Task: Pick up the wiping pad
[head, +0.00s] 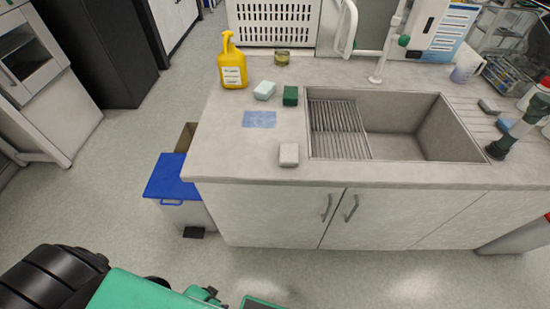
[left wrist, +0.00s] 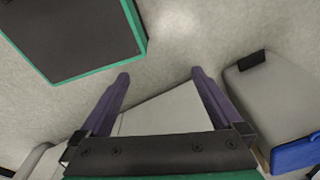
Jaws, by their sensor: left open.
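Several pad-like things lie on the counter left of the sink in the head view. They are a flat blue sheet (head: 259,119), a pale grey-white block (head: 289,155) near the front edge, a pale blue block (head: 264,90) and a dark green block (head: 290,95). I cannot tell for sure which one is the wiping pad. My left gripper (left wrist: 160,75) is open and empty in the left wrist view, over the floor and away from the counter top. None of these pads shows in that view. My right gripper is out of view.
A yellow pump bottle (head: 232,66) stands at the counter's back left, near a small glass jar (head: 282,58). The sink (head: 405,122) has a ribbed rack. A bin with a blue lid (head: 172,177) stands left of the counter (head: 225,140); its lid also shows in the wrist view (left wrist: 297,153).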

